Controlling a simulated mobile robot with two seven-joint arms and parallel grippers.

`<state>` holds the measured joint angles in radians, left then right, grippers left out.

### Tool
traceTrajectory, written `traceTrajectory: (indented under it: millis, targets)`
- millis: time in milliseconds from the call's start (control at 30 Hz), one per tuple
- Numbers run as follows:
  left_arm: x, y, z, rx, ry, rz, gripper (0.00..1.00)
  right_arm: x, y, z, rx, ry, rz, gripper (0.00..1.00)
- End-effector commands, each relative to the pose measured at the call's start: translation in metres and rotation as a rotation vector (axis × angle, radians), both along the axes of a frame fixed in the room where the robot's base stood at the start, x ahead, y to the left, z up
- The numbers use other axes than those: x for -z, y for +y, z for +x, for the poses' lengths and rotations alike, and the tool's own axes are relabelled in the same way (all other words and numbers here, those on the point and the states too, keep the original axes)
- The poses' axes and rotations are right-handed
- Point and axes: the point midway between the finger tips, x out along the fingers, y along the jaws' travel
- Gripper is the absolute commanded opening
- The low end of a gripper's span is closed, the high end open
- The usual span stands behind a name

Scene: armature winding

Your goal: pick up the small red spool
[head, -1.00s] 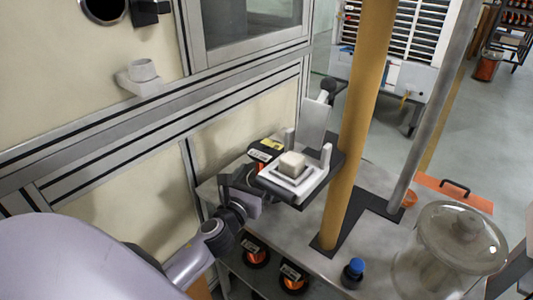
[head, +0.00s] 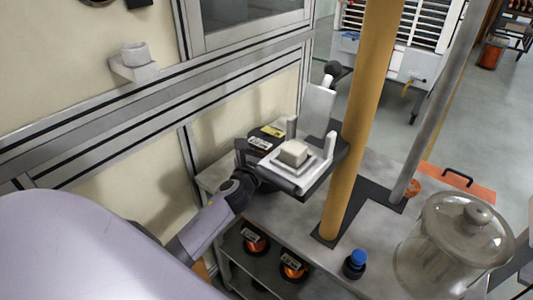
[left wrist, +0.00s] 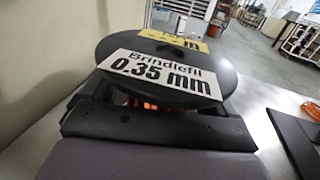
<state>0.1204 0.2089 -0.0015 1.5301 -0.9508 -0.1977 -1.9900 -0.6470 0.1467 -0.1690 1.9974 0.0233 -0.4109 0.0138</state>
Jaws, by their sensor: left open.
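A spool with a black flange and a white "Brindlefil 0.35 mm" label (left wrist: 160,75) fills the middle of the left wrist view. A little orange-red winding (left wrist: 150,104) shows under its flange. The same white label seems to show in the head view (head: 259,144), on the bench behind the white fixture. My left gripper (left wrist: 155,112) is open at the spool, with a finger showing at each side below the flange. I cannot tell whether the fingers touch it. In the head view the left gripper (head: 258,165) is partly hidden by the fixture. My right gripper is not in view.
A yellow-labelled spool (head: 272,130) stands just behind. A white fixture with a pale block (head: 294,153) is close right of the gripper, then a tan post (head: 360,120). A glass jar (head: 455,245) and a blue-capped bottle (head: 355,263) stand nearer. Orange spools (head: 292,268) lie on the lower shelf.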

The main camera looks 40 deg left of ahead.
Motion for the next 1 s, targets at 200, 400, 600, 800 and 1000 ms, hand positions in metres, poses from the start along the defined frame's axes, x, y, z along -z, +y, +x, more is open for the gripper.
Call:
traceTrajectory:
  millis: [200, 400, 600, 800, 1000]
  targets:
    - [0.000, 0.000, 0.001, 0.000, 0.000, 0.000, 0.89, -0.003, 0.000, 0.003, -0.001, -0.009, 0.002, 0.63]
    - [0.000, 0.000, 0.001, 0.000, 0.000, 0.000, 0.34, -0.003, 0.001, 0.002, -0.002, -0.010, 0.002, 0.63]
    - [-0.003, 0.000, 0.002, 0.001, -0.006, 0.001, 0.02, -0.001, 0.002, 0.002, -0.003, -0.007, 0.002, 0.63]
    - [-0.005, 0.000, 0.002, 0.001, -0.006, 0.002, 0.02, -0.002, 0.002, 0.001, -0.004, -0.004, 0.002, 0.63]
    - [-0.020, 0.001, 0.002, 0.001, -0.007, 0.003, 0.02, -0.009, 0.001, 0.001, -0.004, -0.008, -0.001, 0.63]
